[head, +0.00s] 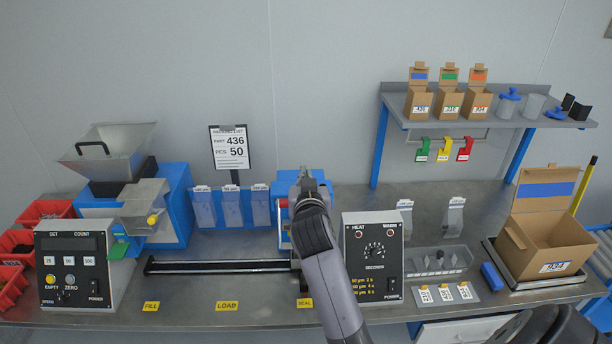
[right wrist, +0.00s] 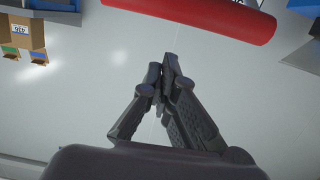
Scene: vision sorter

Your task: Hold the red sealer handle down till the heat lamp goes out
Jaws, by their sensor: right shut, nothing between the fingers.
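The sealer (head: 284,228) is a blue machine at the bench's middle, largely hidden behind my right arm. Its red handle (right wrist: 195,17) is a thick red bar across the top of the right wrist view; in the head view it is mostly hidden. My right gripper (head: 308,182) is over the sealer. In the right wrist view its fingertips (right wrist: 166,68) are together and empty, with a visible gap between them and the red bar. The heat lamp (head: 358,234) is a small reddish dot on the black sealer control box (head: 371,286); I cannot tell whether it is lit. My left gripper is out of view.
A black rail (head: 215,266) runs left of the sealer. A counter box (head: 80,262) and hopper (head: 108,152) stand at left. A sign (head: 229,148) reads part 436, 50 pieces.

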